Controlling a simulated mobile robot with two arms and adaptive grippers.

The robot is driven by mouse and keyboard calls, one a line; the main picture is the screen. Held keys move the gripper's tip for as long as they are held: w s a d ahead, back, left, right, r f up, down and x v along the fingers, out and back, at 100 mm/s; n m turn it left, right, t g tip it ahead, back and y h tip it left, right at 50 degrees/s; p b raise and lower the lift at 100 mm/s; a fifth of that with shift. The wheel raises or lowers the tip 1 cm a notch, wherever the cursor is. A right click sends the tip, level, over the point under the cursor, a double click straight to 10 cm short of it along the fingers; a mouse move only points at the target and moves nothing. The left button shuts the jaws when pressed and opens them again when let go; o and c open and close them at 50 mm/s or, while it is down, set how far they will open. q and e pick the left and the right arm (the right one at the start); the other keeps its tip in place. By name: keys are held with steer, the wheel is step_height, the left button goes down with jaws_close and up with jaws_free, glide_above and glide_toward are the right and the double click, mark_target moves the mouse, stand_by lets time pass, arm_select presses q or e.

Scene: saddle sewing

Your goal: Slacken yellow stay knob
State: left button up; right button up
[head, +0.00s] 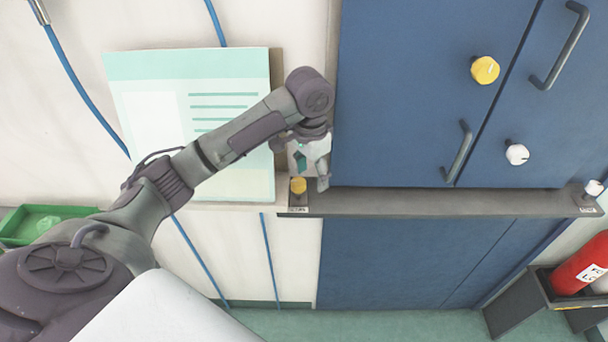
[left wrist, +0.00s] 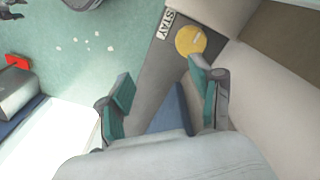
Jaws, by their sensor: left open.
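The yellow stay knob (head: 298,185) sits at the left end of the grey ledge below the blue cabinet. It also shows in the left wrist view (left wrist: 190,40), beside a white label reading STAY (left wrist: 168,22). A pale line marks its face. My left gripper (head: 312,167) is just above and slightly right of the knob in the head view. In the left wrist view my left gripper (left wrist: 160,88) is open with teal pads apart and nothing between them. The knob lies just beyond the right-hand fingertip, outside the gap. My right gripper is not in view.
Another yellow knob (head: 485,70) and a white knob (head: 517,154) are on the blue doors. A second white knob (head: 594,188) is at the right of the ledge (head: 420,203). A poster board (head: 230,165) stands behind my arm. A red extinguisher (head: 580,262) is at right.

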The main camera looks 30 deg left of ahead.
mark_target(298, 181)
arm_select(q)
steer(key=w+a+r+n, duration=0.1)
steer(key=a+r, duration=0.3)
steer(key=r, duration=0.4)
steer(key=shift+g, duration=0.3)
step_height(298, 181, down, 12)
steer(key=shift+a+f+p, duration=0.15)
steer(key=shift+f+p, duration=0.1)
steer(key=shift+p, duration=1)
steer(key=shift+f, duration=0.6)
steer(key=c, duration=1.1)
steer(key=shift+c, duration=0.2)
